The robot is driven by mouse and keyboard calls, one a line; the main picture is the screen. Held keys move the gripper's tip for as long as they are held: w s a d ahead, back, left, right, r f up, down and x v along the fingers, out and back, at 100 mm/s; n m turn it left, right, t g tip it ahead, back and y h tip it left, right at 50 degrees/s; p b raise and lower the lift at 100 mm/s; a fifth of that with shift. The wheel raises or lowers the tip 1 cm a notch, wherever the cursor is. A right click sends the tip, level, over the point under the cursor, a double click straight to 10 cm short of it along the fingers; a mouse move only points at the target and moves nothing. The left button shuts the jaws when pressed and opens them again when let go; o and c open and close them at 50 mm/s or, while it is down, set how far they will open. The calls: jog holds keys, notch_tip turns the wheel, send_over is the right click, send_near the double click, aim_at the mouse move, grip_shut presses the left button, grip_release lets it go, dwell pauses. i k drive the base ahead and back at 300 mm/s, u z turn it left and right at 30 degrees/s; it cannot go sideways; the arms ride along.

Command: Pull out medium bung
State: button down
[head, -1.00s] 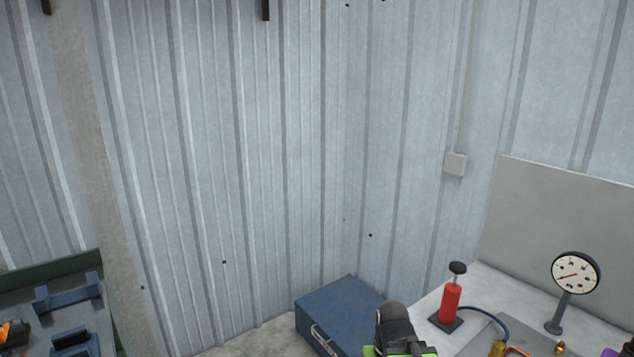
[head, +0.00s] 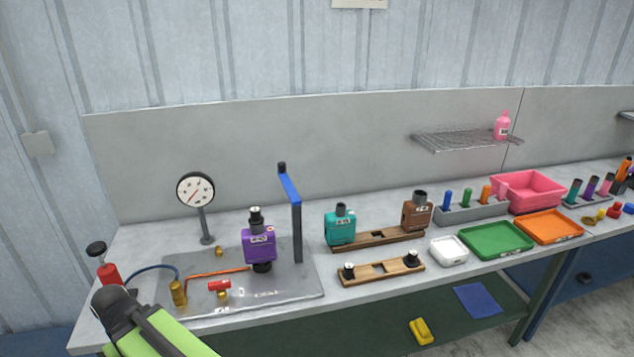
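A purple muffler (head: 259,243) with a white label stands in the test rig on the left of the bench. Two black bungs, one at the left (head: 348,271) and one at the right (head: 411,259), sit on a low wooden rack. I cannot tell which bung is the medium one. My green and black arm shows at the lower left; my gripper's fingers are not in view.
A teal muffler (head: 340,226) and a brown muffler (head: 416,212) stand on a wooden stand behind the rack. Trays, green (head: 497,240) and orange (head: 549,227), lie right.

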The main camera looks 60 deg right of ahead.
aim_at(256, 219)
jog(key=z, duration=1.5)
